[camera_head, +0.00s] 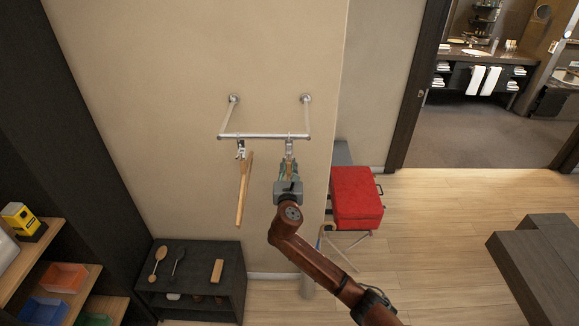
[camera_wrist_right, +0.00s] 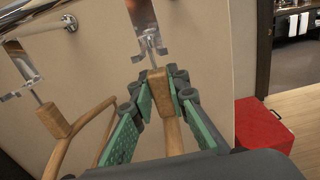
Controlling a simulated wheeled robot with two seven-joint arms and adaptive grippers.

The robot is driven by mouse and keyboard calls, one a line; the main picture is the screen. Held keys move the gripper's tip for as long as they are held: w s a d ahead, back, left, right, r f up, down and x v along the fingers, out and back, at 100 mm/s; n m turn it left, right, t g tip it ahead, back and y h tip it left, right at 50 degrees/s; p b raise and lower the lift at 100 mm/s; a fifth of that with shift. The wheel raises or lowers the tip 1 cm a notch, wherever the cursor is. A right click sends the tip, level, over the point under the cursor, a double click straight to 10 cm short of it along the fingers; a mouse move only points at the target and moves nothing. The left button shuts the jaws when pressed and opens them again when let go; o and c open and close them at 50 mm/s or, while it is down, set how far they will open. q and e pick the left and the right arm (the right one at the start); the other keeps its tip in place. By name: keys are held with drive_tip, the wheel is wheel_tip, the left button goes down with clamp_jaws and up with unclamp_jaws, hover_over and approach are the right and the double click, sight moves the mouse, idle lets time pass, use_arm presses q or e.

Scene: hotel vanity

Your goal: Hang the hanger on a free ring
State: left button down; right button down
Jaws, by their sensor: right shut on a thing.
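My right gripper (camera_head: 288,170) is shut on the neck block of a wooden hanger (camera_wrist_right: 157,84). Green finger pads lie on both sides of the block in the right wrist view, and a metal pin rises from it to a metal ring fitting (camera_wrist_right: 149,38). I cannot tell whether pin and fitting are joined. The metal rail (camera_head: 262,136) sticks out from the wall. Another wooden hanger (camera_head: 243,190) hangs from the left ring fitting (camera_head: 240,149), left of my gripper; it also shows in the wrist view (camera_wrist_right: 54,121). My left gripper is not in view.
A red case (camera_head: 356,196) stands on a rack right of the wall's corner. A dark low cabinet (camera_head: 194,284) with small items on top stands below left. Wooden shelves with bins (camera_head: 68,277) are at far left. Wooden floor (camera_head: 430,235) is open at right.

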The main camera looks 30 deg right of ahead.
drive_tip(key=shift+w+d, duration=0.35)
drive_tip(key=shift+w, duration=0.2)
drive_tip(key=shift+p, duration=0.4)
idle(0.6)
drive_tip(key=shift+f, duration=0.5)
idle(0.8)
drive_tip(key=c, duration=1.8)
unclamp_jaws()
drive_tip(key=v, duration=1.2)
